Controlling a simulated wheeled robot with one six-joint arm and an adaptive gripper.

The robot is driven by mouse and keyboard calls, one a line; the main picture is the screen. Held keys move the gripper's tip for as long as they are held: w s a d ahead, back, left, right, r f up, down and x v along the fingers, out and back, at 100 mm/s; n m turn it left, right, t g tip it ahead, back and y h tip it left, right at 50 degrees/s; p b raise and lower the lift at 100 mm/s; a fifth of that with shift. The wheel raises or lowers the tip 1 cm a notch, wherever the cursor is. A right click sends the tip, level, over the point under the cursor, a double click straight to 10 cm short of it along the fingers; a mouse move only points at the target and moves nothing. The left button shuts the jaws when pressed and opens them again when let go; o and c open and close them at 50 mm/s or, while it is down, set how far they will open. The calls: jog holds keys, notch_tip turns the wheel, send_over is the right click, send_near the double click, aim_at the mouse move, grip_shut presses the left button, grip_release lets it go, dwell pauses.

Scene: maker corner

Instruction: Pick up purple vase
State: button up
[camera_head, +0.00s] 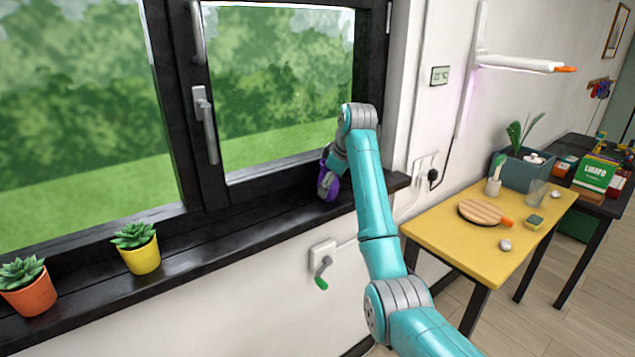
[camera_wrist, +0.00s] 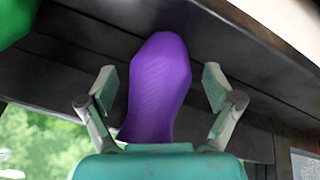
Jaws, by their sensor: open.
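The purple vase (camera_head: 323,170) stands on the dark windowsill at the sill's right end, partly hidden behind my gripper (camera_head: 328,186) in the head view. In the wrist view the purple vase (camera_wrist: 158,85) lies between the two fingers of my gripper (camera_wrist: 160,86). The fingers are open, with a gap showing on each side of the vase. The lower part of the vase in that view is hidden by the gripper's teal body.
The black windowsill (camera_head: 220,245) also holds a yellow pot (camera_head: 143,258) and an orange pot (camera_head: 30,296) with succulents. A window handle (camera_head: 206,125) juts out. A yellow table (camera_head: 450,232) stands to the right. A green thing (camera_wrist: 15,20) shows at the wrist view's upper left.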

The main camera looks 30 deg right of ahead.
jog(key=shift+w+f, duration=0.1)
jog(key=shift+f, duration=0.1)
jog(key=c, duration=1.2)
